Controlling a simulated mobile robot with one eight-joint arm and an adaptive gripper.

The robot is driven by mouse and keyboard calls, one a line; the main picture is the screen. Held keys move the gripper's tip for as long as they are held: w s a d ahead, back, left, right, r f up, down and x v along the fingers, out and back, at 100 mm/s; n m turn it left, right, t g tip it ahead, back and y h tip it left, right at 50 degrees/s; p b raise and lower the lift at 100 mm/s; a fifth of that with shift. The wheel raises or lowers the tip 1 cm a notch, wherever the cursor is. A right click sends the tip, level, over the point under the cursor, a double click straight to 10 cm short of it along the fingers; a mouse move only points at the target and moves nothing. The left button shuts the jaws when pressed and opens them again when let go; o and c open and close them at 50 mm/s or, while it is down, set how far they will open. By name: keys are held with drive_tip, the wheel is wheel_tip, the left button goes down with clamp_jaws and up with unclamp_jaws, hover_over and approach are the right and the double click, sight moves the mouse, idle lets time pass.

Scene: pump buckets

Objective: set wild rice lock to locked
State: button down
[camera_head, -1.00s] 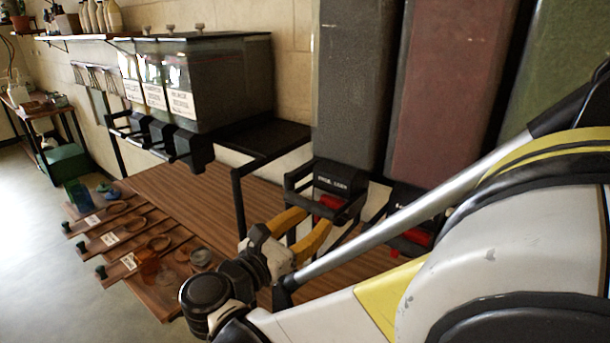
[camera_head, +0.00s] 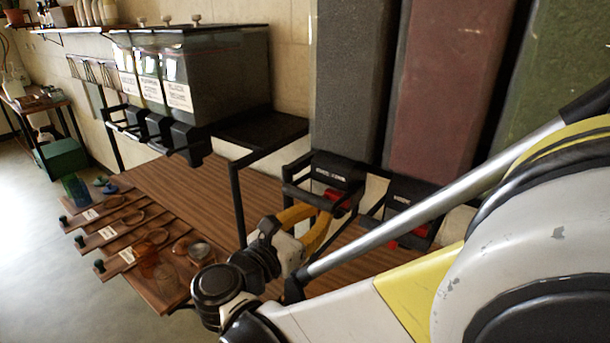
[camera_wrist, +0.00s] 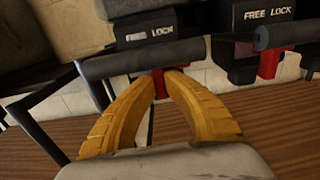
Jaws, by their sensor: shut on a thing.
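In the head view my gripper (camera_head: 322,210), with yellow fingers, reaches up to the red lock tab (camera_head: 336,195) under the black valve housing (camera_head: 338,168) of the grey dispenser. In the wrist view the fingertips (camera_wrist: 166,76) close around the red tab (camera_wrist: 159,86), just below a dark horizontal bar (camera_wrist: 140,60). The housing (camera_wrist: 143,27) above is lettered "FREE LOCK". The fingers partly hide the tab. I cannot read a product name, so I cannot tell which dispenser is wild rice.
A second housing (camera_wrist: 264,14) with its own red tab (camera_wrist: 268,64) sits close on the right. Black frame bars surround the valves. Clear bins (camera_head: 190,80) hang on the left above a wooden counter (camera_head: 180,192) holding paddles and jars.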

drive_tip(key=shift+s+d, duration=0.35)
drive_tip(key=shift+d, duration=0.15)
drive_tip(key=c, duration=1.4)
unclamp_jaws()
drive_tip(key=shift+d, duration=0.1)
drive_tip(key=shift+c, duration=0.2)
drive_tip(key=shift+w, duration=0.1)
